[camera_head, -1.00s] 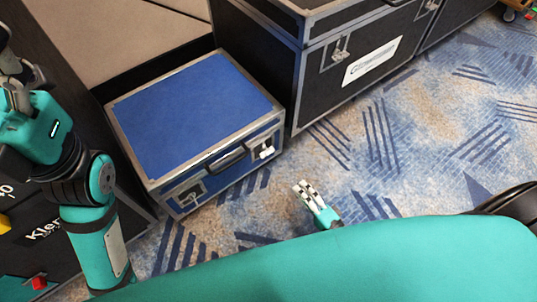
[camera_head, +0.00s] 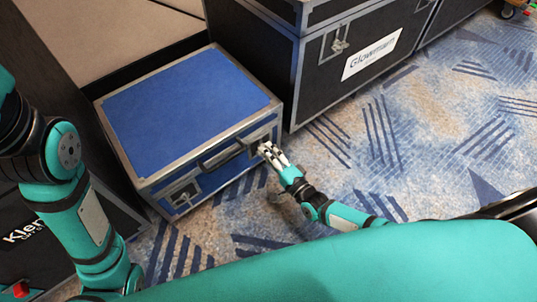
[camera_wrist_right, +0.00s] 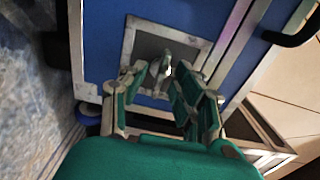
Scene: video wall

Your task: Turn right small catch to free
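The blue case (camera_head: 190,105) with metal edges stands on the carpet. Its front has a black handle (camera_head: 222,156) between a left catch (camera_head: 182,195) and a right catch, which my right gripper mostly hides in the head view. In the right wrist view the right catch (camera_wrist_right: 164,70) is a small metal piece on a grey plate (camera_wrist_right: 150,48). My right gripper (camera_head: 266,149) is at this catch. Its two fingers are apart, with the catch between or just beyond their tips; contact is unclear. My left arm shows at the left, its gripper out of view.
A large black case (camera_head: 340,60) with a white label stands behind, to the right of the blue case. Another dark case (camera_head: 30,235) is at the lower left. Patterned carpet (camera_head: 430,140) is free on the right.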

